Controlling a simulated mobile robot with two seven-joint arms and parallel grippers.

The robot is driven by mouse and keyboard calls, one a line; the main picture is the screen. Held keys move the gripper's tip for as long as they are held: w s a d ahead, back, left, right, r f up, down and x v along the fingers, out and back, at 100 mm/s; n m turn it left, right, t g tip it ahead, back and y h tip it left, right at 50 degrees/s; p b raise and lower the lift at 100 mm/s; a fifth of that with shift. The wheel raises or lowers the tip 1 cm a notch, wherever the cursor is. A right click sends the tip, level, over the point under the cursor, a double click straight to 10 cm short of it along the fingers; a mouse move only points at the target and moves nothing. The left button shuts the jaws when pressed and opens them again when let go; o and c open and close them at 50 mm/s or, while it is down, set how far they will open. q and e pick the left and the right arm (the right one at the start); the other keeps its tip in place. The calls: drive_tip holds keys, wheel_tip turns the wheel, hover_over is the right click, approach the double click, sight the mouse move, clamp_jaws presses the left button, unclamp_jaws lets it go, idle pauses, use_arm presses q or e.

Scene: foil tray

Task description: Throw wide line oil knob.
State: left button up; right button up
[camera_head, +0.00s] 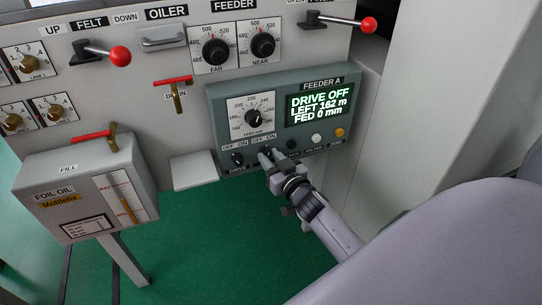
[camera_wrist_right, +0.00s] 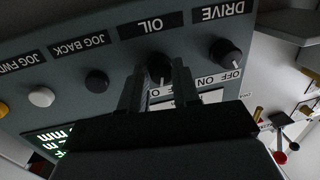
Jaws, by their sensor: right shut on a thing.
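In the right wrist view the panel's lettering is upside down. My right gripper (camera_head: 268,156) is at the lower part of this panel. Its two fingers are on either side of the oil knob and shut on it, also in the right wrist view (camera_wrist_right: 160,85). The fingers hide part of the knob and its OFF/ON scale, so its exact setting is hard to read. My left gripper is not in view.
The similar drive knob (camera_head: 237,158) is just left of the oil knob, its mark towards OFF. Jog buttons (camera_head: 316,139) sit to the right. The display (camera_head: 319,105) reads DRIVE OFF. The foil oil box (camera_head: 80,195) stands lower left, above green floor.

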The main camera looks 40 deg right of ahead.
drive_tip(key=n+p, duration=0.1)
drive_tip(key=n, duration=0.3)
drive_tip(key=shift+r+g+p, duration=0.2)
drive_tip(key=shift+g+p, duration=0.1)
drive_tip(key=shift+g, duration=0.1)
drive_tip(key=n, duration=0.3)
drive_tip(key=shift+h, duration=0.4)
drive_tip(key=shift+a+n+p, duration=0.1)
drive_tip(key=shift+n+p, duration=0.2)
drive_tip(key=shift+n, duration=0.2)
drive_tip(key=o, duration=1)
drive_tip(key=shift+o, duration=0.2)
